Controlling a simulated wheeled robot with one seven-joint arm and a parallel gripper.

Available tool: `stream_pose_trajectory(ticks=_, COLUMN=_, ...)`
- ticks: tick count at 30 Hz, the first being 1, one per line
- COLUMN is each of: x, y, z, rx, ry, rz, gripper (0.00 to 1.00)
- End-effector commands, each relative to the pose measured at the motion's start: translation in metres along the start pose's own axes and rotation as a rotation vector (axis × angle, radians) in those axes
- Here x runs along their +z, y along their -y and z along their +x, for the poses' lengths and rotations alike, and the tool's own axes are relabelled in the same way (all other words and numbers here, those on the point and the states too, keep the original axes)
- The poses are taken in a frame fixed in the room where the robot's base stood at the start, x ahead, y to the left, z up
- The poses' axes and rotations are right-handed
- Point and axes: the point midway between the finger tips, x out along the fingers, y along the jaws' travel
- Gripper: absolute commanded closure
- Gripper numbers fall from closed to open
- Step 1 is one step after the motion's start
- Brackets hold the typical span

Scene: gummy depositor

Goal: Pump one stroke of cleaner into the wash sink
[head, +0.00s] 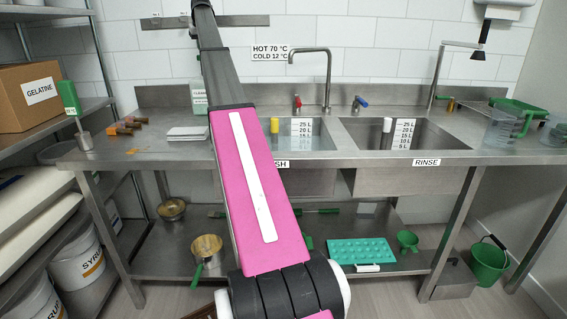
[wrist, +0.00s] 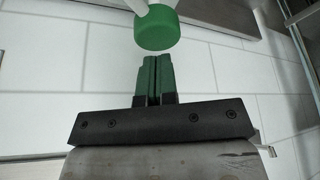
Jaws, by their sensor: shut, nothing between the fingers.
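The wash sink (head: 312,150) is the left basin, with a litre scale inside and its label partly hidden by my arm. A pale bottle with green print (head: 199,97) stands at the back of the counter, partly behind my arm; its top is hidden there. In the wrist view a green round cap with a white part (wrist: 157,30) is just beyond the fingertips, with a small gap visible in the picture. I cannot tell for sure whether it is the cleaner pump's head. My gripper (wrist: 153,62) has its green fingers shut together, empty. In the head view the fingers are not visible.
The rinse sink (head: 412,135) is at the right. The tap (head: 326,75) rises behind the wash sink. A white stack (head: 190,133) and wooden-handled tools (head: 125,127) lie left on the counter. A gelatine box (head: 40,97) is on the left shelf. Jugs (head: 503,128) stand at the right.

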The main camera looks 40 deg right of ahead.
Motion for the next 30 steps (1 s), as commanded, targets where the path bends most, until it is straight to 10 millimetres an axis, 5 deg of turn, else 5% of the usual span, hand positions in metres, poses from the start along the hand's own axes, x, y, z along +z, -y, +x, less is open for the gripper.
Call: stream_pose_trajectory(ticks=30, x=0.0044, y=0.0, z=0.0096, rx=0.0, ry=0.0, rz=0.0, gripper=1.0)
